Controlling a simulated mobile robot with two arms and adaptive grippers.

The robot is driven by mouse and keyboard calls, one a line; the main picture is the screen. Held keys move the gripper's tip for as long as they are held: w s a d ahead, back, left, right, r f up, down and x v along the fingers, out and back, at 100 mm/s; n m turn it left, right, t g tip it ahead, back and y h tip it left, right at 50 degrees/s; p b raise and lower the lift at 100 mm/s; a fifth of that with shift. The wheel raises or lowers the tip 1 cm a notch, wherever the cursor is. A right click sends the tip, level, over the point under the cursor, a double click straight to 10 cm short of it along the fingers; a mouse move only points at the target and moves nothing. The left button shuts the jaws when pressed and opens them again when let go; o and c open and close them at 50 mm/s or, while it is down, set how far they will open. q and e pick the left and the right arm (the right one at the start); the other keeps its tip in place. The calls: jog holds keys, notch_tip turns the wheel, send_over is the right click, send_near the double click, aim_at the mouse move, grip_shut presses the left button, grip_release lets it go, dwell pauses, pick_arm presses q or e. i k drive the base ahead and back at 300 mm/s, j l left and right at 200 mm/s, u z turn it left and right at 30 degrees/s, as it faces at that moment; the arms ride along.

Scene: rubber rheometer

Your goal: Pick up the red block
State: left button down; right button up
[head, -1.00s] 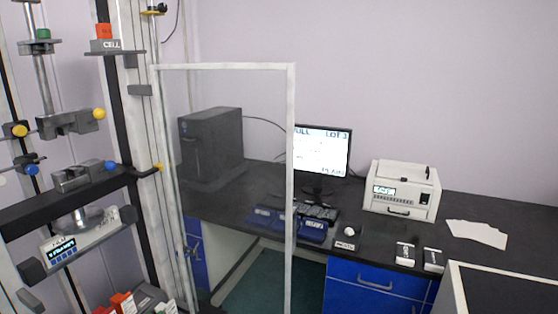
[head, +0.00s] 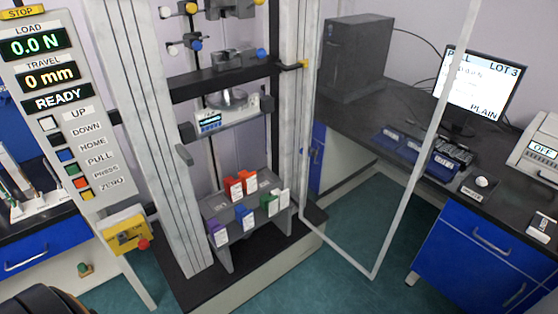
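Two red blocks with white labels stand side by side at the back of a small grey stand inside the testing machine's frame: the left red block (head: 233,188) and the right red block (head: 248,181). In front of and beside them on the grey stand (head: 232,232) are a purple block (head: 217,234), a blue block (head: 243,216) and a green block (head: 269,203), also with white labels. Neither of my grippers is in view.
The stand sits low between the machine's pale columns (head: 150,140), under a dark crossbeam (head: 225,82). A clear framed door (head: 374,277) stands open at right. A control panel (head: 70,130) reads READY at left. A yellow box with a red knob (head: 126,234) hangs below it.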

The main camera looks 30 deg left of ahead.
aim_at(232, 191)
jog(key=k+u, duration=0.1)
jog(key=u, duration=1.1)
